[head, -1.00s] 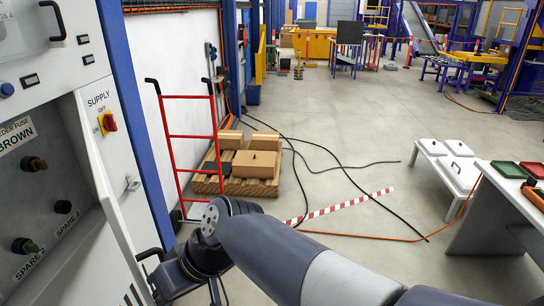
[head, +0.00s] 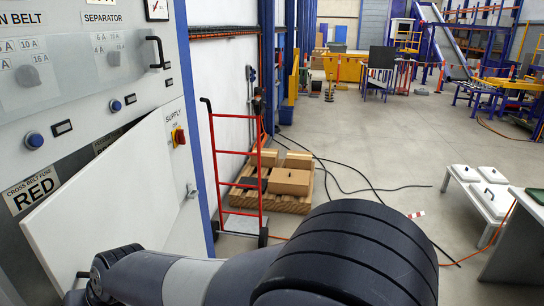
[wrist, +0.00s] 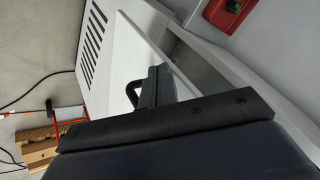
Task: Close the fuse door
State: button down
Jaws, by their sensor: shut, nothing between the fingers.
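The fuse door (head: 115,190) is a white panel on the grey cabinet at left in the head view. It stands ajar, covering most of the fuse recess, with a dark gap (head: 75,165) along its upper left. Its black handle (head: 83,275) is low on the door and also shows in the wrist view (wrist: 132,93). My gripper (wrist: 157,78) is shut and empty, close beside the handle and the door. I cannot tell whether it touches them. In the head view my arm hides the door's lower part and the fingertips. The fuses are hidden.
The SUPPLY switch (head: 178,136) and a small latch (head: 190,191) are right of the door. A red hand truck (head: 236,180) and a pallet with boxes (head: 290,182) stand beyond. A white bench (head: 482,200) is at right.

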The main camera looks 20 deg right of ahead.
jog(key=shift+w+a+p, duration=0.2)
jog(key=shift+w+a, duration=0.05)
jog(key=shift+a, duration=0.55)
jog(key=shift+w+a+p, duration=0.2)
jog(key=shift+a, duration=0.65)
jog(key=shift+w+a+p, duration=0.2)
jog(key=shift+w+a, duration=0.05)
jog(key=shift+a, duration=0.55)
jog(key=shift+d, duration=0.1)
